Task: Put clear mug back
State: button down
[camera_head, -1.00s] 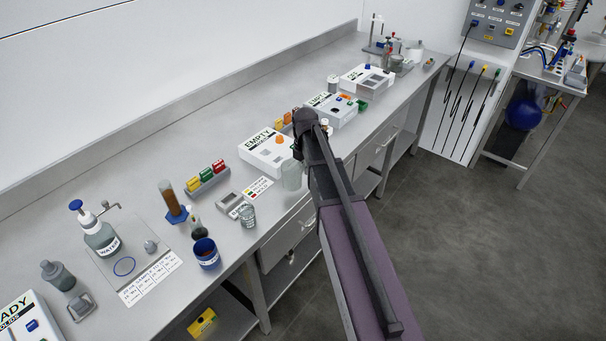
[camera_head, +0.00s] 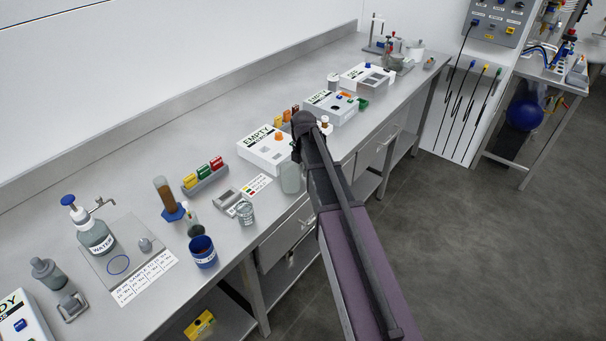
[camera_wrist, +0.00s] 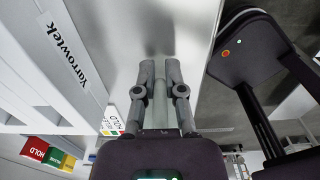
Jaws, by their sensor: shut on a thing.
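A clear mug (camera_head: 290,178), pale and see-through, shows just left of my dark arm in the head view, by the front of the white EMPTY box (camera_head: 266,150). In the wrist view my gripper (camera_wrist: 160,76) has its two grey fingers close together, with a pale clear body (camera_wrist: 160,112) between them. I take this to be the mug. Its rim and base are hard to make out. In the head view the fingers are hidden by my arm. A second clear vessel (camera_head: 246,212) with marks stands apart on the bench, near the front edge.
The steel bench (camera_head: 120,170) has free room along its back. A blue cup (camera_head: 203,252), a brown cylinder (camera_head: 165,195), a tag holder (camera_head: 206,179) and a WATER bottle (camera_head: 95,235) stand to the left. White boxes (camera_head: 332,106) stand beyond my arm.

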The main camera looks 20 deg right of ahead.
jog(key=shift+f, duration=0.2)
jog(key=c, duration=0.7)
grip_release()
jog(key=shift+r, duration=0.2)
notch_tip(320, 180, up, 12)
jog(key=p, duration=1.2)
dwell(0.4)
